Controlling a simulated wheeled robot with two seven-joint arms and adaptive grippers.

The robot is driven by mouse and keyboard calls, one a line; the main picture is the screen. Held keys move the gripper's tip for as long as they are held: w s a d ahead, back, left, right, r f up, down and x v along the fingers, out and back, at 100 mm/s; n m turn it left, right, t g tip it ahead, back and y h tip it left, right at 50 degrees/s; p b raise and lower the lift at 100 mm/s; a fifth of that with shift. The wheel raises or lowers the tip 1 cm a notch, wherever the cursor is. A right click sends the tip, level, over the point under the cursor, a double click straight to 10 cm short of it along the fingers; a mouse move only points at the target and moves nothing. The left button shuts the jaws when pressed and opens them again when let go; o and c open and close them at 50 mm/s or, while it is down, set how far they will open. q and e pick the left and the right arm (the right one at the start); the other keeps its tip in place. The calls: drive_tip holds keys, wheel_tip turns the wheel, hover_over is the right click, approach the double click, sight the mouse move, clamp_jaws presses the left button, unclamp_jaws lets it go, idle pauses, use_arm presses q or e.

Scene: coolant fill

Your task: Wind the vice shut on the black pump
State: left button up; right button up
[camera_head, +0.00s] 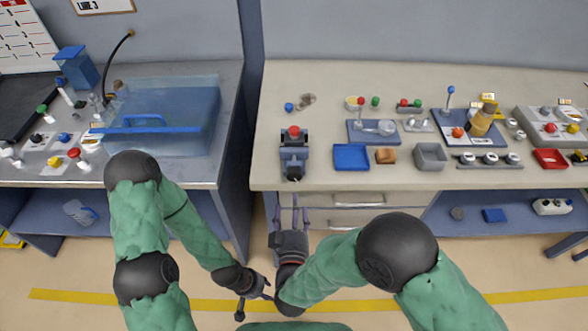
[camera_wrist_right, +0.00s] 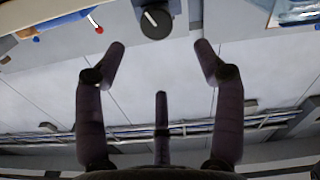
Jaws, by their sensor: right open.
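The blue-grey vice (camera_head: 292,167) stands at the front left of the right-hand bench. A dark piece with a red top (camera_head: 294,132) sits at its far end; I take it for the black pump, but cannot tell how tightly the jaws hold it. In the right wrist view, a round black knob with a white line (camera_wrist_right: 155,21) shows ahead of the fingers. My right gripper (camera_head: 293,212) is open and empty in front of the bench, short of the vice; its spread fingers also show in the wrist view (camera_wrist_right: 160,52). My left gripper (camera_head: 254,302) hangs low, its fingers apart and empty.
Right of the vice are a blue tray (camera_head: 351,157), a brown block (camera_head: 386,156) and a grey bin (camera_head: 430,156). A clear blue tank (camera_head: 165,115) stands on the left bench. Drawers (camera_head: 345,217) lie below the vice. A gap separates the benches.

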sight(294, 178)
drive_tip(key=w+n, duration=0.1)
drive_tip(key=w, duration=0.2)
drive_tip(key=w+n, duration=0.1)
drive_tip(key=w, duration=0.2)
drive_tip(key=w+n, duration=0.1)
drive_tip(key=w, duration=0.2)
drive_tip(key=shift+d+f+p, duration=0.2)
drive_tip(key=shift+f+p, duration=0.1)
drive_tip(key=shift+w, duration=0.8)
use_arm(q)
drive_tip(key=shift+r, duration=0.8)
use_arm(e)
drive_tip(key=shift+r, duration=0.1)
drive_tip(key=c, duration=1.1)
drive_tip(key=shift+c, duration=0.2)
